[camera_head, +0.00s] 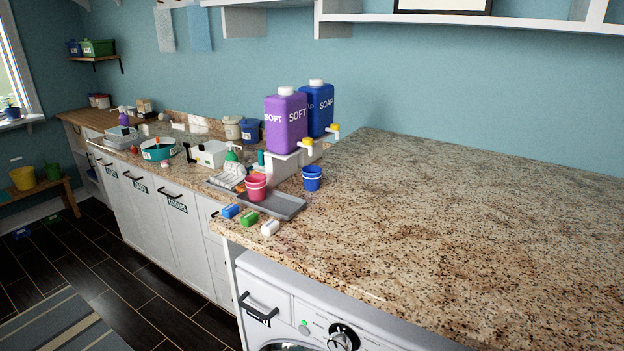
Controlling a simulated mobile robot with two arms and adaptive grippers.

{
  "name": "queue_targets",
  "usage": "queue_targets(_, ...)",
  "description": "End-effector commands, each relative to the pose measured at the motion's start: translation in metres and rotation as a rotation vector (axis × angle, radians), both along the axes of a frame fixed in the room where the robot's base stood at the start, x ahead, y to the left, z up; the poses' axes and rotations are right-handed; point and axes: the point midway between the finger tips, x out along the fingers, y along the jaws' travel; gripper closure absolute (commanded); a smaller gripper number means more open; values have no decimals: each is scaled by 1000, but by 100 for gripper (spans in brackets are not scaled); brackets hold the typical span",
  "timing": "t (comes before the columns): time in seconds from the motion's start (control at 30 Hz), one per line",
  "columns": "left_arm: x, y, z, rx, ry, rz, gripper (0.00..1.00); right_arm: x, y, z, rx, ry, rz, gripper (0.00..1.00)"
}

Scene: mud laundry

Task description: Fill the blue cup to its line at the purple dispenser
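The blue cup (312,179) stands upright on the granite counter, with a pale line around its side. Its contents cannot be made out. The purple dispenser (285,122), marked SOFT, stands raised on a white stand just behind and left of the cup. Its white tap with a yellow top (308,143) sticks out to the right, above the cup in the picture. Whether the cup is directly under this tap cannot be told. Neither of my grippers is in view.
A blue SOAP dispenser (319,108) with its own tap stands behind the purple one. A pink cup (256,189) is at a grey tray (287,206). Blue, green and white small blocks (249,218) lie near the front edge. The counter (450,220) is clear to the right.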

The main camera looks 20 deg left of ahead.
Motion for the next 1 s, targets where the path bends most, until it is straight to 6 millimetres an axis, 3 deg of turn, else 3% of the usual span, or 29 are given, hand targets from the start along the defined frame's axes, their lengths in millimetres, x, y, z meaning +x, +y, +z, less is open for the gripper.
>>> queue_targets(0.23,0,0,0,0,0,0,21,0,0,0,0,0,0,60)
queue_targets(0.7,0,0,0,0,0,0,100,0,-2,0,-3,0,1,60)
queue_targets(1.0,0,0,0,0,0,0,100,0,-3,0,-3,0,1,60)
